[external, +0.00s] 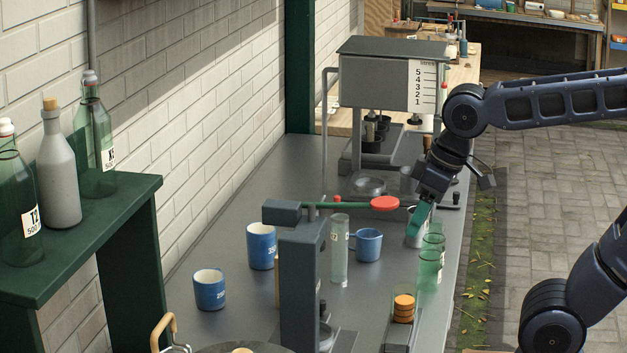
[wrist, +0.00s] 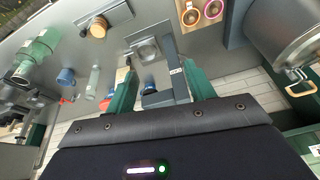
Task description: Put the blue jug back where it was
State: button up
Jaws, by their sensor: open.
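The blue jug (external: 368,244) stands upright on the grey counter (external: 240,200) in the external view, with its handle toward the left, beside a tall clear glass cylinder (external: 339,248). Two more blue vessels with pale printed marks, one (external: 261,247) near the wall and one (external: 209,290) closer to the camera, stand to its left. My gripper (external: 419,222) is above the counter to the right of the jug, pointing down, apart from it. In the wrist view its green fingers (wrist: 160,70) are spread with nothing held between them. Small blue shapes show there, but I cannot tell which is the jug.
A grey scaled apparatus (external: 385,75) stands at the back. Bottles (external: 56,165) fill the green shelf.

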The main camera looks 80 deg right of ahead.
jog(key=shift+n+t, duration=0.3)
jog(key=shift+n, duration=0.4)
jog(key=s, duration=0.1)
jog(key=s+a+f, duration=0.1)
jog(key=s+a, duration=0.1)
jog(key=shift+s+f, duration=0.3)
